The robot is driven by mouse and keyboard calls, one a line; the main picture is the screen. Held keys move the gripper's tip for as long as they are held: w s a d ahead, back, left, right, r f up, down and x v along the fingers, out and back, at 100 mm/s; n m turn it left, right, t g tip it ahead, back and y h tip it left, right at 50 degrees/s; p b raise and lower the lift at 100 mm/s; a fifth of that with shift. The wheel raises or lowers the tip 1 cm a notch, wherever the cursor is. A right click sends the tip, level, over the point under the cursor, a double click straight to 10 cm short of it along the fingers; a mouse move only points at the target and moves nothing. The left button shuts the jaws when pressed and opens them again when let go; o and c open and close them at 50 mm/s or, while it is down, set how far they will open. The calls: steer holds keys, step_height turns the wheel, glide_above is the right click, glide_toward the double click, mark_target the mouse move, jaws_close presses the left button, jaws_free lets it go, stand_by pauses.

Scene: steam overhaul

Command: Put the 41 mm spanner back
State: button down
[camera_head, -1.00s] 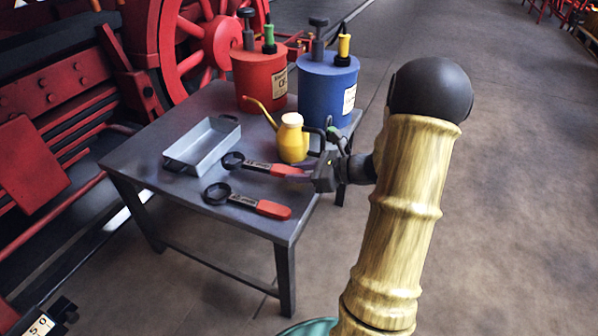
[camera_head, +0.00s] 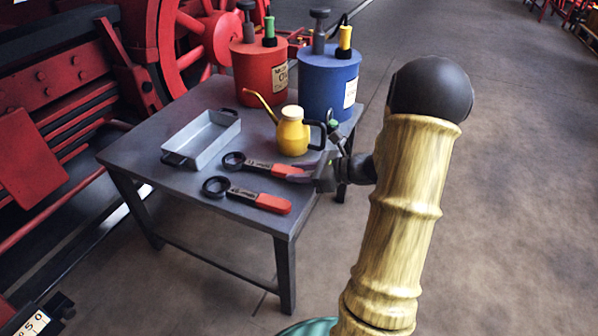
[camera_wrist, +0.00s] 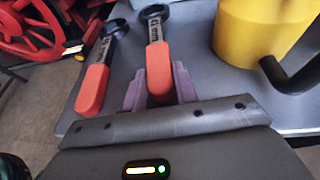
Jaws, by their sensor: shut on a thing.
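Two spanners with dark ring heads and red handles are at the table (camera_head: 140,160). My gripper (camera_head: 300,172) is shut on the red handle of the farther spanner (camera_head: 258,165), whose ring points left. The wrist view shows that spanner (camera_wrist: 157,60) between the two purple fingers of my gripper (camera_wrist: 160,86). It is at or just above the table top; I cannot tell if it touches. The nearer spanner (camera_head: 245,196) lies on the table, apart from it and roughly parallel. It shows at left in the wrist view (camera_wrist: 98,70). The size marks are too small to read surely.
A grey tray (camera_head: 202,140) is left of the spanners. A yellow oil can (camera_head: 292,133) stands close behind the held spanner. A red drum (camera_head: 258,75) and a blue drum (camera_head: 327,85) stand at the back. Open floor lies to the right.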

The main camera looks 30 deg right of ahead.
steer(key=shift+f, duration=0.4)
steer(key=c, duration=1)
jaws_free()
steer(key=p+v, duration=0.8)
steer(key=v, duration=0.9)
steer(key=shift+s+d, duration=0.1)
steer(key=shift+s, duration=0.1)
